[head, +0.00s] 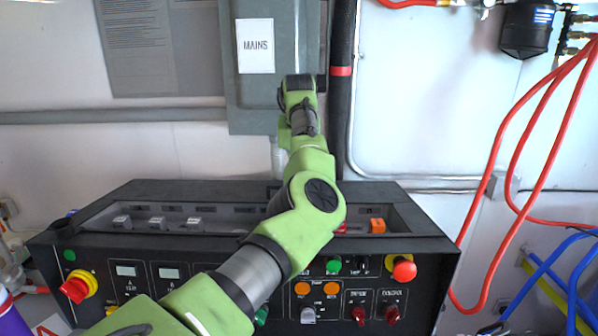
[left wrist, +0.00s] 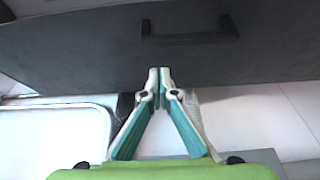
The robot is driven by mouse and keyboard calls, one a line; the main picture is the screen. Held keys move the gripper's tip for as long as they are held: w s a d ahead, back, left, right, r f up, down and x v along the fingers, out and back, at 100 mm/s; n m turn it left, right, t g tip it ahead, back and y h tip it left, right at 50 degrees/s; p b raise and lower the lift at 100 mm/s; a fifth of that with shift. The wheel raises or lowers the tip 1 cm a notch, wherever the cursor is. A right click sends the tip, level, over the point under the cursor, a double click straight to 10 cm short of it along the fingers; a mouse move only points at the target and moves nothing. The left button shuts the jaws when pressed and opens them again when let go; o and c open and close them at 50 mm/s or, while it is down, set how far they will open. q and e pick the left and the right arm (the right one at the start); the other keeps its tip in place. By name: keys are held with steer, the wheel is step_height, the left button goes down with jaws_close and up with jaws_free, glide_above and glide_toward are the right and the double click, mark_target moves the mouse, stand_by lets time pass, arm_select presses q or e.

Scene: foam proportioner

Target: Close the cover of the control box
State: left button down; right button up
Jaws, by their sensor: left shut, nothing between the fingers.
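The black control console (head: 230,257) stands against the wall in the head view. Its sloping top has a long recess with several switches inside. My left arm crosses in front of the console and rises to the lower right of the grey MAINS box. The left gripper's fingers are hidden in the head view. In the left wrist view, my left gripper (left wrist: 160,72) is shut and empty. Its tips overlap the lower edge of a wide dark panel (left wrist: 70,55) with a black bar handle (left wrist: 190,38); I cannot tell whether they touch it. My right gripper is out of view.
The grey MAINS box (head: 245,105) is on the wall, beside a thick black pipe (head: 341,110) and thin conduit. Red hoses (head: 508,150) and blue hoses (head: 555,270) hang at the right. Knobs and buttons, including a red one (head: 404,268), stick out from the console front.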

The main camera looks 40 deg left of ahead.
arm_select(q)
steer(key=shift+s+d+r, duration=0.1)
steer(key=shift+s+d, duration=0.15)
steer(key=shift+d, duration=0.05)
steer(key=shift+s+d+r+p, duration=0.3)
steer(key=shift+s+d+p, duration=0.1)
steer(key=shift+s+d, duration=0.5)
steer(key=shift+s, duration=0.15)
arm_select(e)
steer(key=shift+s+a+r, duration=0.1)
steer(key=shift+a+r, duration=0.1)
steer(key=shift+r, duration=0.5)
arm_select(q)
steer(key=shift+s, duration=0.1)
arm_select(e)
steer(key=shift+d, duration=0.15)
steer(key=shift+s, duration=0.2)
